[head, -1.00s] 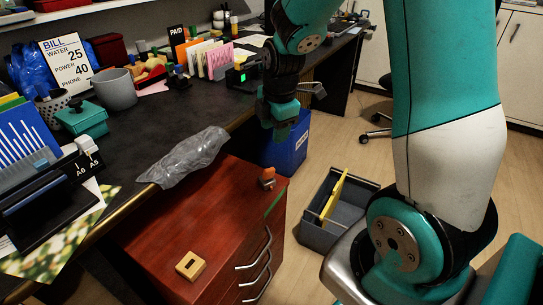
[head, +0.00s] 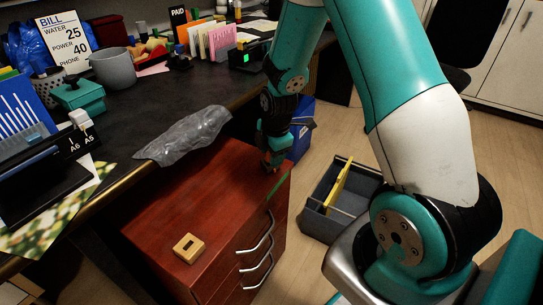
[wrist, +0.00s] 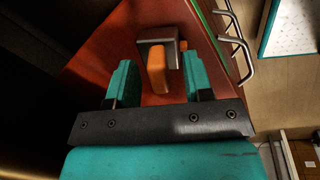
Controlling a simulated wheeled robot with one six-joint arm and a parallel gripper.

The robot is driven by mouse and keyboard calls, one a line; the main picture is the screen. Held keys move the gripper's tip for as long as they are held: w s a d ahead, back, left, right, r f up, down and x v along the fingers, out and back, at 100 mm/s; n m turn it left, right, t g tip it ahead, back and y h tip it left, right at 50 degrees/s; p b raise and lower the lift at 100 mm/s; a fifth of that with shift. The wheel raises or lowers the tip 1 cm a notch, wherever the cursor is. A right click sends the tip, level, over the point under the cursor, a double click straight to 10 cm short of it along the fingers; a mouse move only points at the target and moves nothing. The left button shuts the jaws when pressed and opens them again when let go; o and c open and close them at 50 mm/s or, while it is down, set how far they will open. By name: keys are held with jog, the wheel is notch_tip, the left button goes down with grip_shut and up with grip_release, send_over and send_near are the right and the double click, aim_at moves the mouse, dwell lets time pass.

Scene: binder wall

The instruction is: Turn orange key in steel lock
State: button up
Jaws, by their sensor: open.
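In the wrist view the orange key (wrist: 157,70) stands out from the grey steel lock (wrist: 172,44) on the red-brown cabinet top. A smaller orange part shows at the lock's right side. My gripper (wrist: 158,64) is open, with one teal finger on each side of the key. I see gaps between the fingers and the key, so it is not gripped. In the head view my gripper (head: 275,163) is low over the cabinet's far right corner and hides the key and lock.
The red-brown cabinet (head: 215,205) also holds a light wooden block with a slot (head: 189,248). Crumpled grey plastic (head: 183,136) lies on the dark desk to the left. A grey bin (head: 325,219) and a blue bin (head: 300,130) stand on the floor. Metal handles (head: 257,240) stick out from the cabinet's front.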

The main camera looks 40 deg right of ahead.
jog(key=shift+f, duration=0.15)
jog(key=shift+c, duration=0.5)
grip_shut()
jog(key=shift+a+m+h+p, duration=0.15)
jog(key=shift+m+h+p, duration=0.3)
jog(key=shift+m, duration=1.25)
